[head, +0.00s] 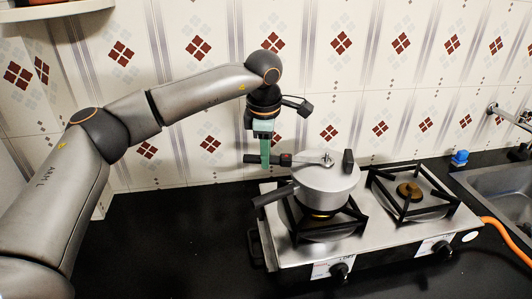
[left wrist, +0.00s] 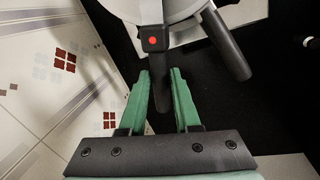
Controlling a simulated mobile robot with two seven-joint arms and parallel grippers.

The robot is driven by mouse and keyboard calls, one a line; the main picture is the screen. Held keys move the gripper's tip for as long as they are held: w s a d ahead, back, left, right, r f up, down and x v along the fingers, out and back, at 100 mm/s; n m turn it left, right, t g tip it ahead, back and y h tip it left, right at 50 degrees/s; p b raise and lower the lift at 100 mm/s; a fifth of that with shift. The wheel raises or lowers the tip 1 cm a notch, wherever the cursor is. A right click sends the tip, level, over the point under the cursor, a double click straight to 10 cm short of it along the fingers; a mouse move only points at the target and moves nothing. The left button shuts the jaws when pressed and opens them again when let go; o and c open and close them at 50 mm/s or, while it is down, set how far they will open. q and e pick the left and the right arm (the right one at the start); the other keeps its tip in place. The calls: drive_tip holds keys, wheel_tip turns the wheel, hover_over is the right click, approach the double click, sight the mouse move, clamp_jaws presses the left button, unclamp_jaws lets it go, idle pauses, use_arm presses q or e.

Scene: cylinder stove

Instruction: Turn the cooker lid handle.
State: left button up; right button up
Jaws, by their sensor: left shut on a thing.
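The grey pressure cooker (head: 328,184) stands on the left burner of the stove. Its lid has a black lid handle (head: 284,159) with a red spot, pointing left; it also shows in the left wrist view (left wrist: 153,42). The cooker's black body handle (head: 271,196) points lower left, at an angle to the lid handle, and shows in the left wrist view (left wrist: 228,50). My left gripper (head: 265,160), with green fingers, points down and is shut on the lid handle near its outer end. In the left wrist view the fingers (left wrist: 160,82) stand on either side of it.
The steel stove (head: 385,232) has an empty right burner (head: 410,190) and knobs in front. A blue-capped item (head: 459,158), a sink (head: 500,185) and an orange hose (head: 505,236) are at the right. The tiled wall is close behind. The black counter at front left is clear.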

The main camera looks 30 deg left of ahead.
use_arm(q)
clamp_jaws()
idle(0.7)
drive_tip(key=shift+d, duration=0.15)
use_arm(e)
drive_tip(key=shift+r, duration=0.1)
